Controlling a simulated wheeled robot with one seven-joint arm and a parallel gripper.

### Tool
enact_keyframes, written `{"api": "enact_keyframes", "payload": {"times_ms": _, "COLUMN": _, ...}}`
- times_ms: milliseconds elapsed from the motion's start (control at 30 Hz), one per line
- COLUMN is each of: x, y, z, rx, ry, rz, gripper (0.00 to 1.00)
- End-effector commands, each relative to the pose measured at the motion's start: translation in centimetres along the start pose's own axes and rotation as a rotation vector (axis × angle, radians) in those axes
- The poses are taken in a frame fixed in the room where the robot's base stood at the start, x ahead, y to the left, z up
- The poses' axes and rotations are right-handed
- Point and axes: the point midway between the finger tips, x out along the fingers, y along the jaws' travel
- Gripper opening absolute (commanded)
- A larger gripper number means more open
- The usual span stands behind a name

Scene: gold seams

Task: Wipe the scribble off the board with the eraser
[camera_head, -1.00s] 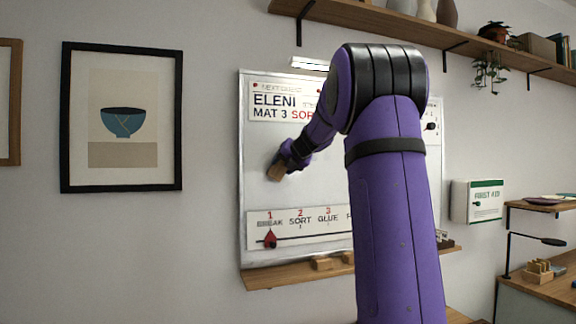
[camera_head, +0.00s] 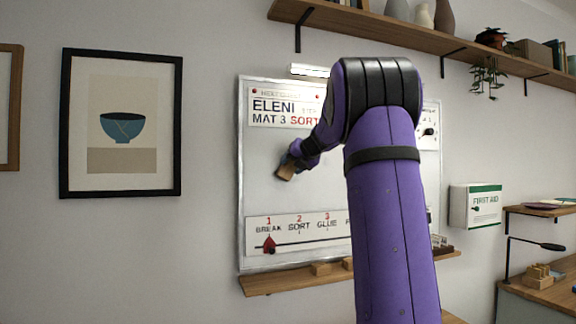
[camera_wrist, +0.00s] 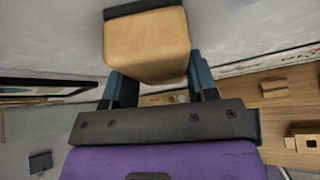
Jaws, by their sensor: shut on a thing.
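The white board (camera_head: 262,190) hangs on the wall in the head view, its right part largely hidden behind my arm. My gripper (camera_head: 291,163) is in front of the board's left-middle area. It is shut on the eraser (camera_head: 285,172), a tan block. In the wrist view the eraser (camera_wrist: 147,45) sits between the fingers of my gripper (camera_wrist: 158,90), with its dark pad at the far side, toward the board. I cannot tell whether the pad touches the board. I see no scribble on the bare board left of my arm; any part behind the arm is hidden.
A name sign (camera_head: 265,107) is above and a step strip (camera_head: 262,228) with a red marker is below. A wooden ledge (camera_head: 275,284) with small blocks runs under the board. A shelf (camera_head: 400,34) is overhead; a first aid box (camera_head: 476,205) is at right.

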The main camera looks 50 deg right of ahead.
Motion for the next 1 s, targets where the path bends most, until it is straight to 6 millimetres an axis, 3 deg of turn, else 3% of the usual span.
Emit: {"api": "enact_keyframes", "payload": {"times_ms": 1000, "x": -1.6, "y": -4.9, "z": 2.5, "rx": 0.002, "ry": -0.001, "rz": -0.003, "gripper": 0.34}}
